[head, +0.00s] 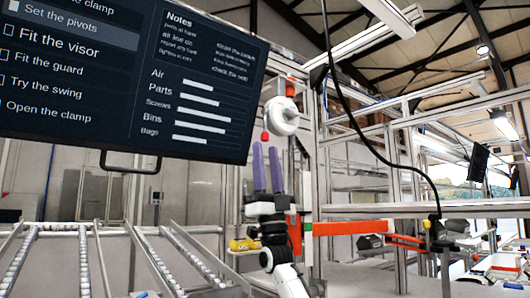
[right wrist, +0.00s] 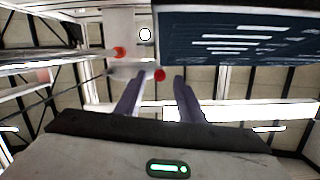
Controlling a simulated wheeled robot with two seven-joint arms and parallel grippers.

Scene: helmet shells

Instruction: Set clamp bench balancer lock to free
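The balancer (head: 282,116) is a white round reel hanging on the bench frame in the head view. A red block (head: 291,88) sits at its top and a small red knob (head: 265,137) at its lower left. I cannot tell which red part is the lock or how it is set. My right gripper (head: 266,152) points up just below the red knob, its two purple fingers apart and empty. In the right wrist view a red ball (right wrist: 160,74) shows between the fingertips of the right gripper (right wrist: 158,80); contact cannot be told. My left gripper is out of view.
A large dark screen (head: 130,75) hangs at the upper left, close to the right gripper's left side. A red bar (head: 345,228) and metal frame posts (head: 400,250) stand to the right. Roller rails (head: 85,265) lie at lower left. A black cable (head: 355,135) hangs at right.

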